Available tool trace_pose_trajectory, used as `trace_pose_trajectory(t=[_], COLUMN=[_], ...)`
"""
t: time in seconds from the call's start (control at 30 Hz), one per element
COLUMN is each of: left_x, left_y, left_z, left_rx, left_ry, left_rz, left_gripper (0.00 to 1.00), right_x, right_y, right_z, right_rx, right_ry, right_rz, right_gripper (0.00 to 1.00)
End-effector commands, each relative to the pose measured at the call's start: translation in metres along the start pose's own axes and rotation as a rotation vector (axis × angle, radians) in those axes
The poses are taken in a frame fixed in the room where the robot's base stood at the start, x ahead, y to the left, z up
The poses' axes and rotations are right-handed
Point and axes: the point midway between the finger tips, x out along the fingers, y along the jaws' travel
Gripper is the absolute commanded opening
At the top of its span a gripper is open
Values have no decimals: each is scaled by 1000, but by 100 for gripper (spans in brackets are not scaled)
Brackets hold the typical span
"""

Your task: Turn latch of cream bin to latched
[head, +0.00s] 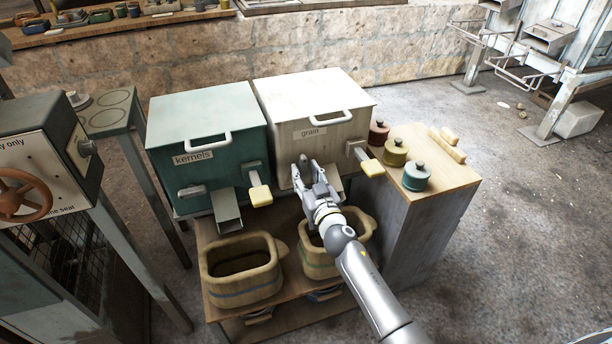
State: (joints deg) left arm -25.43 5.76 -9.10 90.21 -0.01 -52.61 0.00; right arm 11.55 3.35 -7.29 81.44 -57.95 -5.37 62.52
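The cream bin (345,107) labelled "grain" stands in the middle, right of the teal bin, with its lid down. My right gripper (307,168) is at the left part of its front face, just below the label. Its two fingers seem a little apart, but I cannot tell whether they touch or hold anything. The cream bin's latch is not clearly visible; the gripper covers that part of the face. A lever with a pale yellow handle (371,167) sticks out at the right of the front. My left gripper is not in view.
The teal bin (205,112) labelled "kernels" has a grey latch (192,191), a chute (227,210) and a yellow-handled lever (259,194). Tubs (240,284) sit on the shelf below. Lidded jars (394,153) stand on the right cabinet, close to the cream bin's lever.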

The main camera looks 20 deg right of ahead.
Motion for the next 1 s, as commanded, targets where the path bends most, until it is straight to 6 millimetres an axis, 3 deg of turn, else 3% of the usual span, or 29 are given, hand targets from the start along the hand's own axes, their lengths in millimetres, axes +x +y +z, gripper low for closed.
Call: trace_pose_trajectory(t=[0.27, 0.57, 1.0], left_x=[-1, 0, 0], left_y=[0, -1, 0], left_z=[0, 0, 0], left_rx=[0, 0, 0], left_ry=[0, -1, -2], left_rz=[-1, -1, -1], left_gripper=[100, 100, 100], right_x=[1, 1, 1], right_y=[0, 0, 1], right_z=[0, 0, 0], right_rx=[1, 1, -71], right_ry=[-1, -1, 0], right_rz=[-1, -1, -1], right_gripper=[37, 0, 0])
